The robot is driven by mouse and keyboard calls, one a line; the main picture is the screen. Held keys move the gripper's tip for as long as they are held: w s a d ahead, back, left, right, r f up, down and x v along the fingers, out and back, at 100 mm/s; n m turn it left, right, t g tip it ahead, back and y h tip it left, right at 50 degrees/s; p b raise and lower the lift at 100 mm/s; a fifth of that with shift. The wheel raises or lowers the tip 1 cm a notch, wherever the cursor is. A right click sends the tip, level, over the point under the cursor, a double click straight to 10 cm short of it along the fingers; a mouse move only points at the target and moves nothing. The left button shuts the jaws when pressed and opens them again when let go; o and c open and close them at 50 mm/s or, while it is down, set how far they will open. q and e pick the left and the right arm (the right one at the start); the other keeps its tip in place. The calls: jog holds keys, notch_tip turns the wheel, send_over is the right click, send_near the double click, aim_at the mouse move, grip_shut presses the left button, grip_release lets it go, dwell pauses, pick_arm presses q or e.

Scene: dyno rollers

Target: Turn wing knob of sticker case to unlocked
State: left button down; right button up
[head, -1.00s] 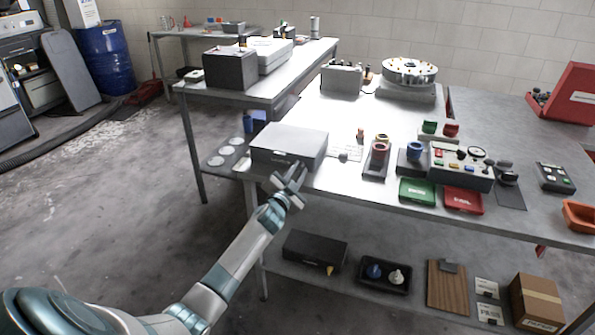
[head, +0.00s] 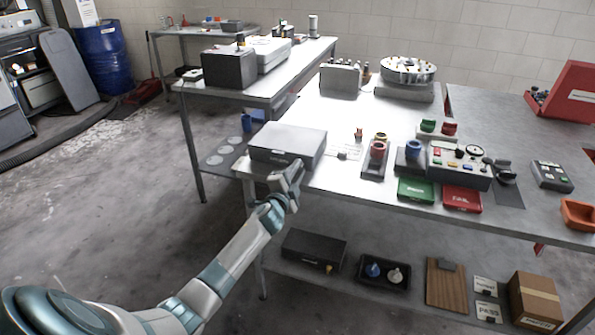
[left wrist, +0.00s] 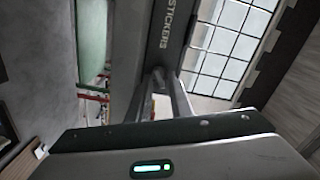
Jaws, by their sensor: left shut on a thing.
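The sticker case (head: 288,141) is a closed grey box at the left front corner of the steel table. In the left wrist view, its dark front (left wrist: 172,35) carries the label "STICKERS". My left gripper (head: 291,176) is at the case's front, low and toward its right side. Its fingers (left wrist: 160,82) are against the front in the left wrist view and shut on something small. I take this to be the wing knob, which the fingers hide, so I cannot tell its angle. My right gripper is not in view.
A red-ringed holder (head: 376,152), a green tray (head: 416,190), a red tray (head: 461,198) and a control box (head: 459,166) stand to the right. A black case (head: 314,249) lies on the lower shelf. The floor left of the table is open.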

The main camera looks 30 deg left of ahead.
pick_arm(q)
jog(key=shift+a+f, duration=0.15)
dwell(0.6)
jog(key=c, duration=1.9)
grip_release()
jog(key=shift+s, duration=0.1)
jog(key=shift+s+d+f, duration=0.2)
jog(key=p+v, duration=0.6)
jog(key=v, duration=1.3)
jog(key=shift+s+r, duration=0.2)
jog(key=shift+r, duration=0.25)
